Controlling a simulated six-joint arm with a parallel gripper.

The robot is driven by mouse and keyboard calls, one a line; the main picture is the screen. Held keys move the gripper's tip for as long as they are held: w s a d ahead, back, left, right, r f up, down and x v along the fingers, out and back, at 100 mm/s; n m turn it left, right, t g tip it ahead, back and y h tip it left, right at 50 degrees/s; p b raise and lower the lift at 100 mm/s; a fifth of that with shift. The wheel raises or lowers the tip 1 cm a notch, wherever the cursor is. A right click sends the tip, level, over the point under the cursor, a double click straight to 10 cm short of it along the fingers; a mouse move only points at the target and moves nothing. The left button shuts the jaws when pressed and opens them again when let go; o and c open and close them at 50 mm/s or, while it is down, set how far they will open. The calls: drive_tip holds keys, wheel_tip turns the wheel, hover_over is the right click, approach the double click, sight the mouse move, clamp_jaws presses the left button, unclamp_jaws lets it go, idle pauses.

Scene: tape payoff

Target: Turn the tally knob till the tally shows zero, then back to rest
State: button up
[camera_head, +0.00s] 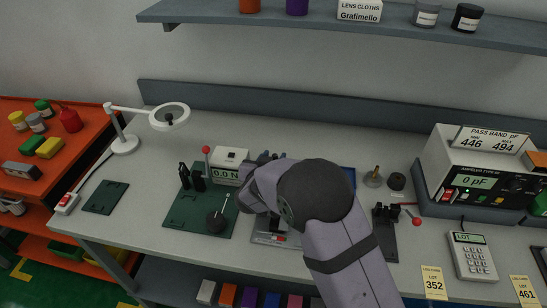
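My gripper (256,176) is low over the middle of the bench, seen from behind, and my arm covers most of it. Its fingertips are hidden, so I cannot tell whether it is open or shut or touching anything. I cannot make out the tally or its knob; they may be behind my arm. Left of the gripper stands a white gauge (230,158) with a green display reading 0.0 N. A grey device (272,238) shows partly below my gripper, mostly covered.
A dark green plate (185,220) carries black posts and a round weight. A red-balled lever (416,222) stands to the right. The capacitance meter (470,180) reads 0 pF. A LOT keypad (472,256) sits at the front right. A magnifier lamp (125,142) stands at left.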

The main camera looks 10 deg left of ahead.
clamp_jaws()
drive_tip(key=shift+a+r+m+h+p, duration=0.1)
drive_tip(key=shift+r+m+h+p, duration=0.2)
drive_tip(key=shift+p, duration=0.9)
drive_tip(key=shift+f+m+h+p, duration=0.15)
drive_tip(key=shift+m+h+p, duration=0.15)
drive_tip(key=shift+m+h, duration=0.25)
drive_tip(key=shift+f, duration=0.1)
unclamp_jaws()
drive_tip(key=b+v, duration=0.2)
drive_tip(key=v, duration=0.5)
drive_tip(key=shift+s, duration=0.15)
